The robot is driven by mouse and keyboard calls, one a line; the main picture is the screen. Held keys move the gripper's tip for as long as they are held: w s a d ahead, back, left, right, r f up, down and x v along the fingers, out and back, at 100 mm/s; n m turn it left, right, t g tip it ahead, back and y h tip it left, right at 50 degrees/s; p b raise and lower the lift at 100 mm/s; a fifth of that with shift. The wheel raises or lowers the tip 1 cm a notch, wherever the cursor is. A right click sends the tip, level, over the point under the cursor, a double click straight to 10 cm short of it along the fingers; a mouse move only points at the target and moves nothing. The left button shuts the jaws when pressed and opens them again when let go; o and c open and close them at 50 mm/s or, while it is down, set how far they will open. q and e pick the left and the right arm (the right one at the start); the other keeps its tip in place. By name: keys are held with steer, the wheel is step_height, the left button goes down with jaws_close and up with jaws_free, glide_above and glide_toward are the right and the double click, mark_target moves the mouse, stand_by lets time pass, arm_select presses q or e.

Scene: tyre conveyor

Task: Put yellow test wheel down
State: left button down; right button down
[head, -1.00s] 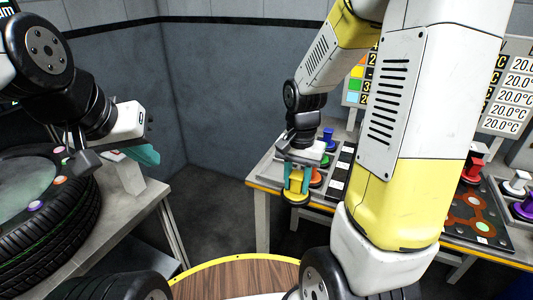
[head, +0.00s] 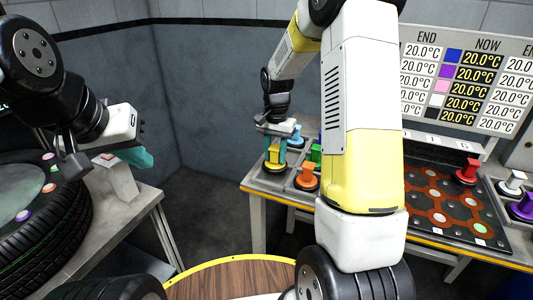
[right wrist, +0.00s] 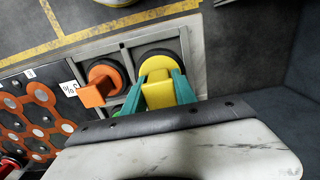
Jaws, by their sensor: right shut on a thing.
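The yellow test wheel (head: 274,160) is between the teal fingers of my right gripper (head: 276,152), at the front left corner of the grey rack (head: 259,177). In the right wrist view the fingers stand on both sides of the wheel's yellow handle (right wrist: 158,93), shut on it. Its round base lies within the outline of the corner compartment; whether it touches the floor there is hard to tell. My left gripper (head: 140,156) hangs by the table at left, away from the wheel; its finger gap is not clear.
An orange wheel (head: 306,176) stands in the neighbouring compartment, with green (head: 316,153) and blue (head: 297,139) ones behind. A red-patterned board (head: 437,194) and a red piece (head: 467,172) lie to the right. Stacked tyres (head: 62,235) stand at left.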

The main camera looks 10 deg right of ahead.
steer(key=shift+f, duration=1.6)
steer(key=shift+f, duration=0.15)
steer(key=c, duration=1)
jaws_free()
steer(key=shift+s, duration=0.1)
step_height(320, 180, up, 12)
steer(key=shift+r, duration=0.1)
step_height(320, 180, up, 5)
steer(key=n+t, duration=0.1)
glide_above(275, 162)
steer(key=s, duration=0.3)
steer(key=s+a+r+n+t+y, duration=0.1)
steer(key=s+r+n+t, duration=0.1)
steer(key=s, duration=0.8)
steer(key=s+r+n+t+y, duration=0.1)
steer(key=s+r+n+t, duration=0.2)
steer(key=s, duration=0.7)
steer(key=shift+a+r+n, duration=0.4)
steer(key=shift+r+n, duration=0.1)
steer(key=shift+n, duration=0.2)
